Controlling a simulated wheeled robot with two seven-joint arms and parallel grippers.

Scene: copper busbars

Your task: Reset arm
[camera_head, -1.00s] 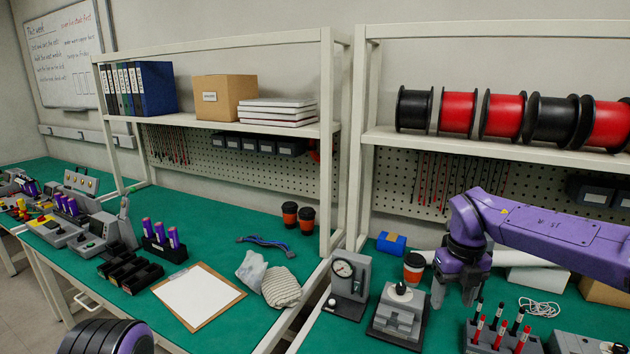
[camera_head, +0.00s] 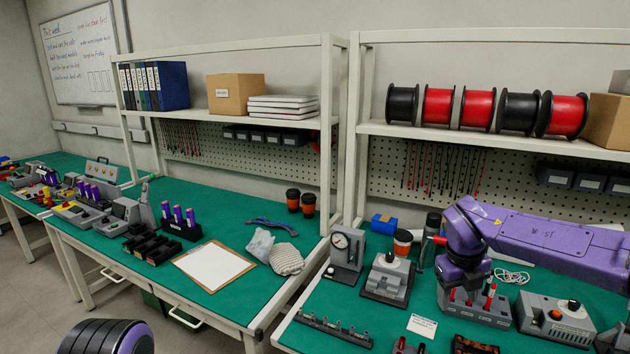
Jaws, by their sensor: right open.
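My right arm comes in from the right edge. Its purple and black wrist points down, and my right gripper (camera_head: 467,288) is over or in front of the rack of red and black handled tools (camera_head: 479,310). The gripper overlaps the rack in the picture, so I cannot tell how far above it the fingertips are. The jaws are open, and I see nothing held. My left gripper is not in view; only a rounded black and purple part of me shows at the bottom left.
The right bench holds a dial gauge stand (camera_head: 347,254), a grey fixture (camera_head: 388,279), an orange cup (camera_head: 402,243), a grey box with knobs (camera_head: 555,319) and a pegged strip (camera_head: 333,329). Cable spools (camera_head: 472,108) fill the shelf above. Bare green bench lies around the pegged strip.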

